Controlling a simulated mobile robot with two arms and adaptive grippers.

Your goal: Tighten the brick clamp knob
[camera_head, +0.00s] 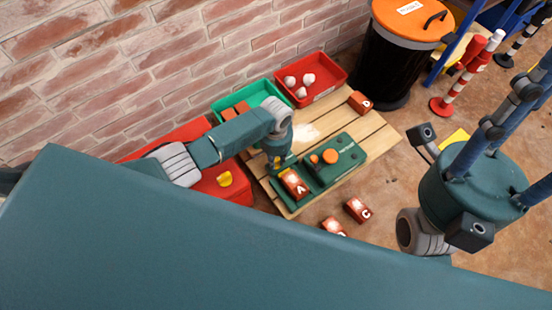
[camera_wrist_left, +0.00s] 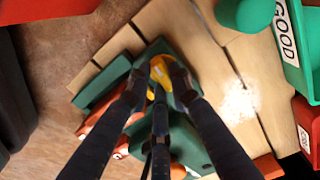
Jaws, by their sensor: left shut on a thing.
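The green brick clamp (camera_head: 345,158) stands on the wooden bench, with an orange round part on its top. Brick A (camera_head: 295,184) sits at its left end, its lettered face up. My left gripper (camera_head: 279,163) is over this end, just behind brick A. In the left wrist view my dark fingers (camera_wrist_left: 160,85) are closed around the yellow clamp knob (camera_wrist_left: 159,70). The fingers cover parts of the knob and of the brick below. No right gripper shows.
Bench slats (camera_head: 375,138) are partly bare. Brick D (camera_head: 360,102) lies at the far end; brick C (camera_head: 357,209) is off the near edge. A green bin (camera_head: 262,90) and a red bin (camera_head: 335,72) stand behind, near the brick wall. A black bin (camera_head: 393,65) stands at the back.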

